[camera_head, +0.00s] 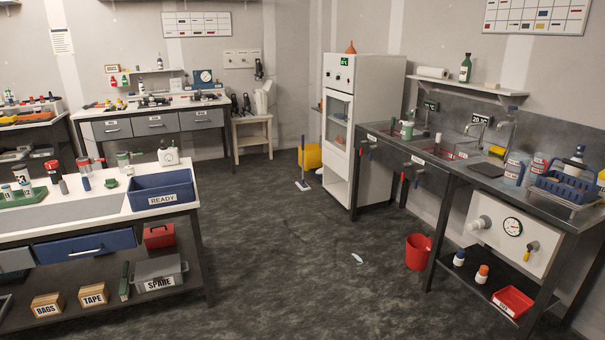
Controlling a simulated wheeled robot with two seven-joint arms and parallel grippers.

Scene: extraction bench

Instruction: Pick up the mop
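The mop (303,184) stands at the back of the room, left of the tall white cabinet. Its dark thin handle is upright and its flat pale head rests on the floor. A yellow bucket or bin (311,157) is right behind it, so the handle partly overlaps the yellow. The mop is small in view and its details are hard to tell. Neither of my grippers shows in the head view.
A bench with a blue READY bin (162,190) stands at left. A sink counter (420,155) and red bucket (418,251) stand at right. A small white-blue item (357,258) lies on the floor. The dark floor (270,235) between is otherwise open. The white cabinet (371,85) borders the mop's right.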

